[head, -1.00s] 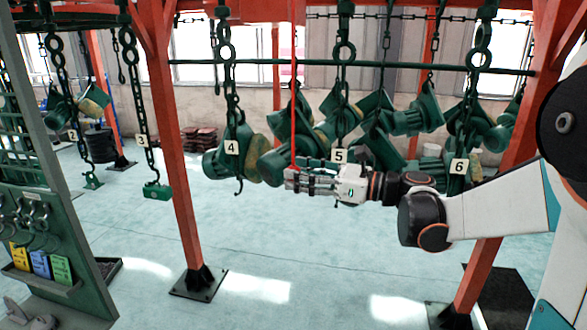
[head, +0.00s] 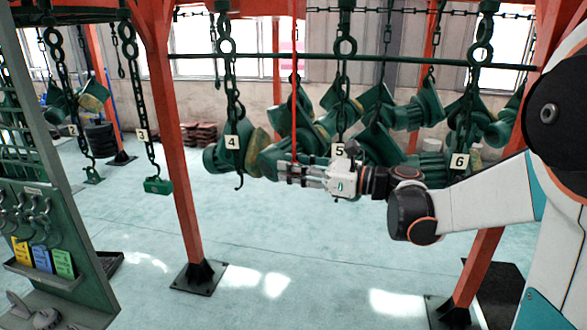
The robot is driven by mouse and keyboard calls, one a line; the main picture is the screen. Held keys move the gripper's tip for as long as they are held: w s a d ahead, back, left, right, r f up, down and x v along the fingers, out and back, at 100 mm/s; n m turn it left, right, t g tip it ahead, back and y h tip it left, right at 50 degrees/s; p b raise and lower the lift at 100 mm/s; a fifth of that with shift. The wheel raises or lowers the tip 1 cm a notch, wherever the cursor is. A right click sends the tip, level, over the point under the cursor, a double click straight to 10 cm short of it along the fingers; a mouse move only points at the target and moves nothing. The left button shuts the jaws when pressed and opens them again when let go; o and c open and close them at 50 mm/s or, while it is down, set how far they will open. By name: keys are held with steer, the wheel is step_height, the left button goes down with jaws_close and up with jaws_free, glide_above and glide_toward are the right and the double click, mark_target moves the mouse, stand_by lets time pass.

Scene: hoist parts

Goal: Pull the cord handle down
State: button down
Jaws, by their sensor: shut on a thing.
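A thin red cord (head: 294,80) hangs down from above, between the chains tagged 4 and 5. My gripper (head: 287,174) is at the cord's lower end, its fingers pointing left. The fingers are closed around the bottom of the cord. The cord handle itself is hidden by the fingers. My arm reaches in from the right of the head view.
Dark green hoists hang on chains around my gripper, with tags 4 (head: 232,142), 5 (head: 339,150) and 6 (head: 459,161). Red posts (head: 180,170) stand left and right. A tool rack (head: 50,230) is at the left. The floor below is clear.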

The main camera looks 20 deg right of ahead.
step_height(320, 180, down, 4)
steer(key=b, duration=0.3)
steer(key=shift+f, duration=0.15)
steer(key=c, duration=1.2)
jaws_free()
steer(key=shift+d, duration=0.1)
steer(key=shift+c, duration=0.2)
steer(key=v, duration=1.2)
